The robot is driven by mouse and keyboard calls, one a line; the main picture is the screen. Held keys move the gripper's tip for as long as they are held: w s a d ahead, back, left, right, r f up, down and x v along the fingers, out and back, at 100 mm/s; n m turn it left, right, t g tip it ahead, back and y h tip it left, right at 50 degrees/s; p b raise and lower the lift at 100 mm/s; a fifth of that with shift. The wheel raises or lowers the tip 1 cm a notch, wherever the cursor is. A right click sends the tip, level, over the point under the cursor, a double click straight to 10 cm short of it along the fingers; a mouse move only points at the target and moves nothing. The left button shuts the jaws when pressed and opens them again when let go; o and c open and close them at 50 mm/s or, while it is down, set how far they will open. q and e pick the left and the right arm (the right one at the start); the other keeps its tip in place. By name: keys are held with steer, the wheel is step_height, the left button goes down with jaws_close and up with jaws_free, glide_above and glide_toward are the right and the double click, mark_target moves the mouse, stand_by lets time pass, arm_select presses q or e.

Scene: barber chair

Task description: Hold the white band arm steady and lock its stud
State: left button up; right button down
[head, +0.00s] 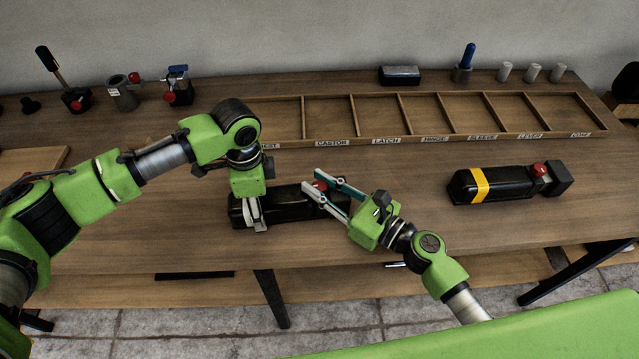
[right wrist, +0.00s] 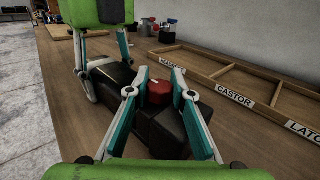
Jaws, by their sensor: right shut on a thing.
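A black arm (head: 287,205) lies on the bench between my grippers, with a red-topped stud (right wrist: 159,92) at its right end. My right gripper (head: 311,180) is shut on the red stud; in the right wrist view its fingertips (right wrist: 161,76) press on either side of it. My left gripper (head: 254,222) is down at the arm's left part, its fingers reaching either side of the black body; whether they press on it I cannot tell. A white band is hard to tell apart from the left gripper's pale fingers.
A second black arm (head: 510,185) with a yellow band and red stud lies to the right. A labelled wooden tray (head: 425,138) with empty compartments lies behind. Several small parts, such as a blue-handled one (head: 465,62), stand along the back.

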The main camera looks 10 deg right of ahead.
steer(key=c, duration=1.8)
jaws_free()
steer(key=shift+o, duration=0.2)
steer(key=shift+d, duration=0.1)
steer(key=v, duration=1.2)
arm_select(q)
steer(key=o, duration=1.7)
steer(key=shift+o, duration=0.2)
